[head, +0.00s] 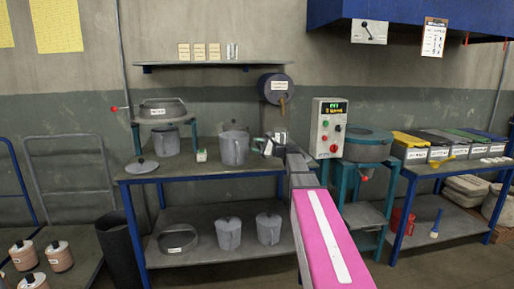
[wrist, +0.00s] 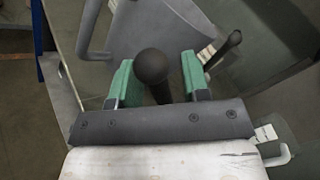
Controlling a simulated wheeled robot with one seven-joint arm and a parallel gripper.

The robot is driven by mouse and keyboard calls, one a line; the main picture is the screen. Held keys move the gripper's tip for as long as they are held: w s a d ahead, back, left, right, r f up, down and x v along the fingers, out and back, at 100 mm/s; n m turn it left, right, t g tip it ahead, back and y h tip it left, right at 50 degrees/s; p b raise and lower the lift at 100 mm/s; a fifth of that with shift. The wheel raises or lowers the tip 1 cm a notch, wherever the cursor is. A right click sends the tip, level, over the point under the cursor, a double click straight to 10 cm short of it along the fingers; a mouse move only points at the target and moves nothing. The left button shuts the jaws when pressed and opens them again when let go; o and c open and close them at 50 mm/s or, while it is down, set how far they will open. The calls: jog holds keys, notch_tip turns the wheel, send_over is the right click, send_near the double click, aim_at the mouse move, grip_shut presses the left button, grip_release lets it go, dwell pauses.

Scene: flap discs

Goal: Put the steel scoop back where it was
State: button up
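My gripper (head: 267,145) is low over the middle bench, just right of a grey jug (head: 234,147). In the wrist view its two green fingers (wrist: 158,85) stand apart on either side of a black ball knob (wrist: 152,65) on a dark stem. A gap shows on the right side of the stem, and I see no firm grip. The grey jug with its handle also fills the top of the wrist view (wrist: 160,30). A second dark handle (wrist: 223,49) lies to the right of the fingers. I cannot make out the steel scoop for certain; the knob may belong to it.
A control box (head: 328,128) and a drum (head: 367,146) stand right. A wall-mounted barrel (head: 276,87) hangs above my gripper. Several labelled bins (head: 411,153) are further right.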

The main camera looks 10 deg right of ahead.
jog(key=shift+r, duration=0.1)
jog(key=v, duration=1.2)
jog(key=s+a+f+n+g+h, duration=0.2)
jog(key=s+a+f, duration=0.2)
jog(key=f, duration=0.4)
jog(key=s+a+f+n+g+h, duration=0.2)
jog(key=s+a+f+n, duration=0.15)
jog(key=f, duration=0.45)
jog(key=s+a+f+n+g+h, duration=0.2)
jog(key=s+a+f+g, duration=0.1)
jog(key=s+f, duration=0.3)
jog(key=s+f+n+g+h, duration=0.4)
jog(key=s+f+n+h, duration=0.4)
jog(key=s+f, duration=0.7)
jog(key=shift+d+f+n+h, duration=0.2)
jog(key=shift+d+n+h, duration=0.1)
jog(key=shift+n, duration=0.15)
